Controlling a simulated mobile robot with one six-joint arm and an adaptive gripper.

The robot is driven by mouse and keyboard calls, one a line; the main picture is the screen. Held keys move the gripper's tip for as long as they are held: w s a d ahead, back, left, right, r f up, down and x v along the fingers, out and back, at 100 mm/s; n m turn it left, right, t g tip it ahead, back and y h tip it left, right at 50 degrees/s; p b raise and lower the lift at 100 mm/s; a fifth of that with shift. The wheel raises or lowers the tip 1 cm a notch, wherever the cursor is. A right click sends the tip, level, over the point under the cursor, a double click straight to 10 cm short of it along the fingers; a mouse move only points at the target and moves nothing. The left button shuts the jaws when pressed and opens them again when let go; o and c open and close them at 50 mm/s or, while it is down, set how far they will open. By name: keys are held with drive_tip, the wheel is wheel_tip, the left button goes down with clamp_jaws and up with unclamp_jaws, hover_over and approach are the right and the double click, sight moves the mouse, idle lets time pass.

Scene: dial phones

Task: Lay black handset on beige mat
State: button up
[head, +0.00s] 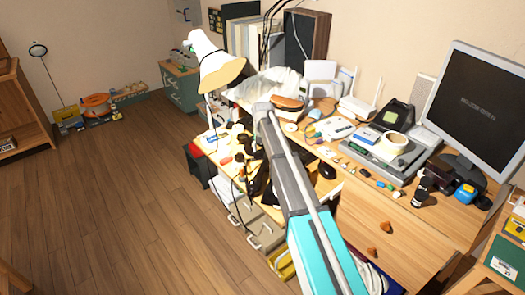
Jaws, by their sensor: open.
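My arm, grey and teal, reaches up across the middle of the head view, over the front of a cluttered wooden desk (352,213). I cannot make out my gripper or its fingertips. Dark black shapes (256,178) show just left of the arm at the desk's front, partly hidden by it; I cannot tell what they are. A black, slanted device (397,115) stands at the back right of the desk; I cannot tell whether it is a phone. I cannot clearly pick out a black handset or a beige mat.
A white lamp (215,65) stands at the left of the desk and a monitor (481,105) at the right. A tape roll (393,143) sits on a grey device. A black mouse (327,171) and many small items crowd the top. The wooden floor (130,200) at left is clear.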

drive_tip(key=shift+s+r, duration=0.1)
idle(0.7)
drive_tip(key=s+d+m, duration=0.3)
drive_tip(key=s+m, duration=0.7)
drive_tip(key=s, duration=0.1)
drive_tip(key=s+d+m, duration=0.4)
drive_tip(key=s+m, duration=0.7)
drive_tip(key=s+d+m, duration=0.4)
drive_tip(key=s+m, duration=0.6)
drive_tip(key=s, duration=0.2)
drive_tip(key=shift+d, duration=0.2)
